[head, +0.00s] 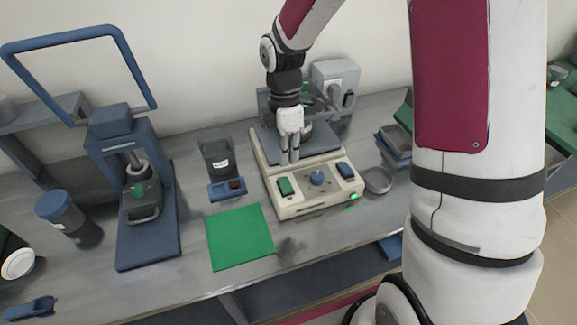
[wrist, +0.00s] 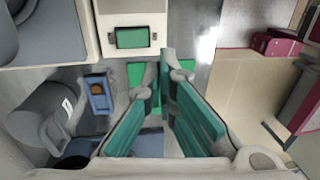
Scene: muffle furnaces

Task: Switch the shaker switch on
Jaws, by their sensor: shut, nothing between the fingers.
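The shaker (head: 310,200) is a beige box with a blue platform, on the bench in the middle of the head view. Its front panel has a green rocker switch (head: 285,187) at left, a blue knob (head: 317,178) in the middle and a blue rocker switch (head: 345,170) at right. A small green spot shows at its front right corner. My gripper (head: 290,161) is shut and empty, pointing down over the panel's rear edge, behind the green switch. The wrist view shows the green switch (wrist: 132,38) beyond my teal fingertips (wrist: 165,62); contact cannot be told.
A green mat (head: 240,237) lies in front of the shaker's left side. A dark container (head: 216,158) and a small blue box (head: 227,189) stand left of it. A blue press (head: 150,225) is further left. A round grey dish (head: 377,181) sits right of the shaker.

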